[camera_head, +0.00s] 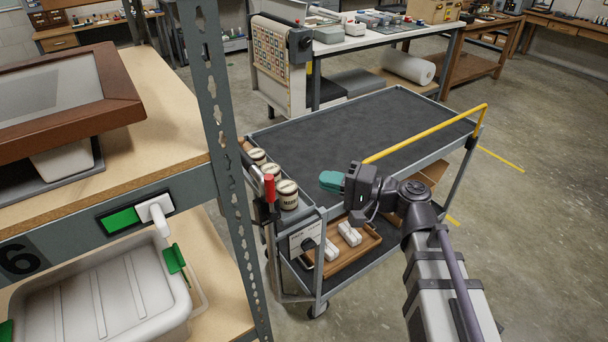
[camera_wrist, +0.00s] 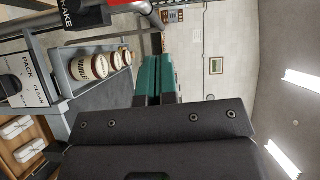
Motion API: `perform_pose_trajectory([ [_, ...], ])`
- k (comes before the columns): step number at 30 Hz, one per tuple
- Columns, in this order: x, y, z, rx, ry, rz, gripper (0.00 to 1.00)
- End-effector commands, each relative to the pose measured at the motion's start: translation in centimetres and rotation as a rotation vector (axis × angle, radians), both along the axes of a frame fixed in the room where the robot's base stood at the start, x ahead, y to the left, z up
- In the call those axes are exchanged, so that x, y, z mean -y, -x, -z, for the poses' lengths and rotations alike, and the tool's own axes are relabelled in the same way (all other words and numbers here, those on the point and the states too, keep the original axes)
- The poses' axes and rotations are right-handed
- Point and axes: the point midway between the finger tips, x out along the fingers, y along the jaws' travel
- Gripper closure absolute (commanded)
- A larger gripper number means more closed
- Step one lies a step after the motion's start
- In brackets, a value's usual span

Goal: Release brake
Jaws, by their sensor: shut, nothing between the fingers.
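The brake lever has a red handle (camera_head: 269,188) standing upright on a dark mount at the near left corner of the grey cart (camera_head: 325,212). In the wrist view a red part (camera_wrist: 112,3) shows at the top edge, beside a dark plate with partly cut-off white lettering (camera_wrist: 68,12). My gripper (camera_head: 331,181) has teal fingers and is over the cart's near end, to the right of the red handle and apart from it. In the wrist view its teal fingers (camera_wrist: 153,80) are together and empty.
Several labelled jars (camera_head: 287,194) stand in a side rack between the lever and the cart top. The dark cart top (camera_head: 375,130) is clear. A yellow rail (camera_head: 430,132) runs along its right end. A steel shelf post (camera_head: 222,130) rises left of the lever. A wooden tray (camera_head: 330,265) sits below.

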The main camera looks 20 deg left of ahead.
Motion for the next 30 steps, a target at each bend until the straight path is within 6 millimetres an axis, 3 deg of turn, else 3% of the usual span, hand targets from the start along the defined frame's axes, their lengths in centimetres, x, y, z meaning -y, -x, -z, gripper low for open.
perform_pose_trajectory([
  [3, 2.1, 0.1, 0.0, 0.000, 0.000, 0.003, 1.00],
  [7, 3.3, 0.2, 0.0, 0.000, 0.000, 0.001, 1.00],
  [23, 3.5, 0.4, 0.4, 0.000, 0.023, -0.013, 1.00],
  [26, 3.9, 1.2, 3.1, 0.019, 0.181, -0.046, 1.00],
  [27, 4.5, 1.7, 4.9, 0.031, 0.292, -0.065, 1.00],
  [29, 6.5, 2.4, 7.9, 0.045, 0.499, -0.086, 1.00],
  [30, 8.6, 2.8, 9.9, 0.048, 0.653, -0.095, 1.00],
])
